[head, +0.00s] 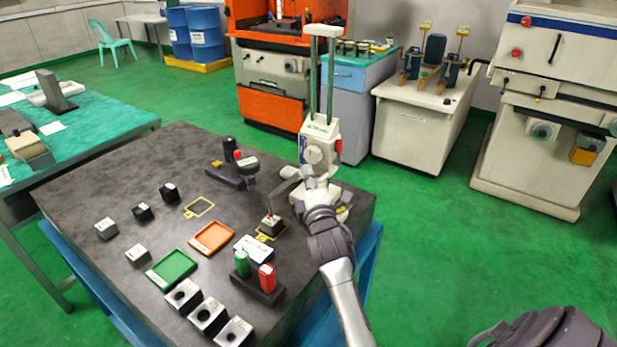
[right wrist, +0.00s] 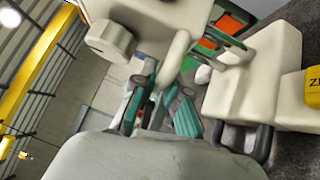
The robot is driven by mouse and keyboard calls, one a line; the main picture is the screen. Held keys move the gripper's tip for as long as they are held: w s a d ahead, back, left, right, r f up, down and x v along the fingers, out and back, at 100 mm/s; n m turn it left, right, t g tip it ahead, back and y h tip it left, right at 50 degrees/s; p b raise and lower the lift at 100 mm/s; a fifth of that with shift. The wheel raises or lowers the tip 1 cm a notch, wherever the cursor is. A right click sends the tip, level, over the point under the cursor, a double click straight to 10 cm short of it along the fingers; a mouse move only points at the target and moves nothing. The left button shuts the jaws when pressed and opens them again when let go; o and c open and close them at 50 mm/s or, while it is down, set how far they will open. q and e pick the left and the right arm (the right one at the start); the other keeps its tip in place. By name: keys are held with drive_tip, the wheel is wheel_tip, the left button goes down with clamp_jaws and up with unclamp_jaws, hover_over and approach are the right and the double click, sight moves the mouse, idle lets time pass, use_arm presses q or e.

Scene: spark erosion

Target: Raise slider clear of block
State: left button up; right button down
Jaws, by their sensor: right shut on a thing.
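The height gauge's cream slider (head: 318,145) sits low on two green columns, above its cream base (head: 335,207). A grey arm reaches left from it, its thin tip ending at the top of a small dark block (head: 271,225) in a yellow outline; I cannot tell whether they touch. My right gripper (head: 308,180) is at the slider's lower front, shut on what appears to be its cream handle (right wrist: 176,58). The slider's round knob (right wrist: 110,38) shows in the right wrist view; the block does not. My left gripper is not in view.
A dark gauge stand (head: 232,170) is left of the slider. Orange (head: 212,238) and green (head: 172,269) trays, several small blocks and a holder with green and red pieces (head: 258,286) occupy the granite table (head: 95,190). The gauge is near its right edge.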

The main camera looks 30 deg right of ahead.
sight(308, 155)
wheel_tip(308, 155, up, 6)
drive_tip(key=p, duration=0.3)
drive_tip(key=shift+p, duration=0.35)
drive_tip(key=c, duration=1.5)
unclamp_jaws()
drive_tip(key=shift+f, duration=0.1)
drive_tip(key=shift+f, duration=0.1)
drive_tip(key=v, duration=1.2)
drive_tip(key=shift+a, duration=0.1)
